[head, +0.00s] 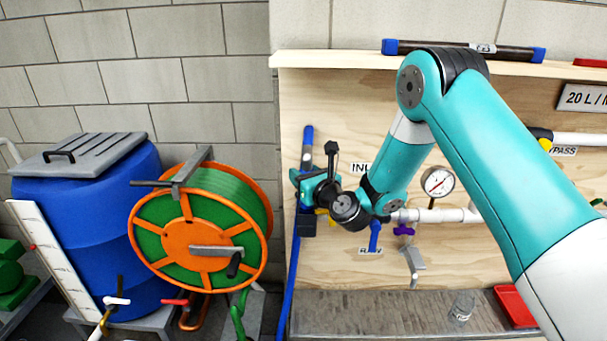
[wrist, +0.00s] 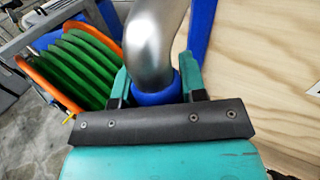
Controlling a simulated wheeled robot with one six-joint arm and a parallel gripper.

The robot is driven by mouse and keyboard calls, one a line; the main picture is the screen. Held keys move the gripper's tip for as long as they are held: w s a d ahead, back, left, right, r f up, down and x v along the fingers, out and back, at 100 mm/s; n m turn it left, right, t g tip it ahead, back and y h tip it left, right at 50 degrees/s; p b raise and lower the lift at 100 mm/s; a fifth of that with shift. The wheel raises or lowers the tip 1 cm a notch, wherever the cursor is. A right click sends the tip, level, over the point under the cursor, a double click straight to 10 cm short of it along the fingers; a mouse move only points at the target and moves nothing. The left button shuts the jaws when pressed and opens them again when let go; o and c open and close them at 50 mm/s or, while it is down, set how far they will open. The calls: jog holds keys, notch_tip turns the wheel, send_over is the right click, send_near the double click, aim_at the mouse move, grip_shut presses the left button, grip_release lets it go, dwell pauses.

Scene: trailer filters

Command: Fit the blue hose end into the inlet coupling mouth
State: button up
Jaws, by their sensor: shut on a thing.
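In the wrist view my gripper (wrist: 155,88) has its teal fingers closed on either side of a blue collar (wrist: 155,97). A curved silver metal pipe (wrist: 152,45) rises out of this collar, which appears to be the blue hose end. In the head view my gripper (head: 305,185) is at the left part of the plywood panel, left of the partly covered inlet label (head: 360,167). The blue hose (head: 290,270) hangs below it along the panel's left edge. The inlet coupling mouth cannot be made out; my wrist and arm cover that area.
A green and orange hose reel (head: 190,240) and a blue barrel (head: 85,215) stand left. On the panel are a gauge (head: 438,182) and a purple-handled valve (head: 404,230). A jar (head: 462,307) and red tray (head: 514,306) are on the grey bench (head: 380,312).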

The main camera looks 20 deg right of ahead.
jog(key=shift+f+b, duration=1.05)
jog(key=shift+f, duration=0.35)
jog(key=o, duration=1.1)
jog(key=shift+s, duration=0.1)
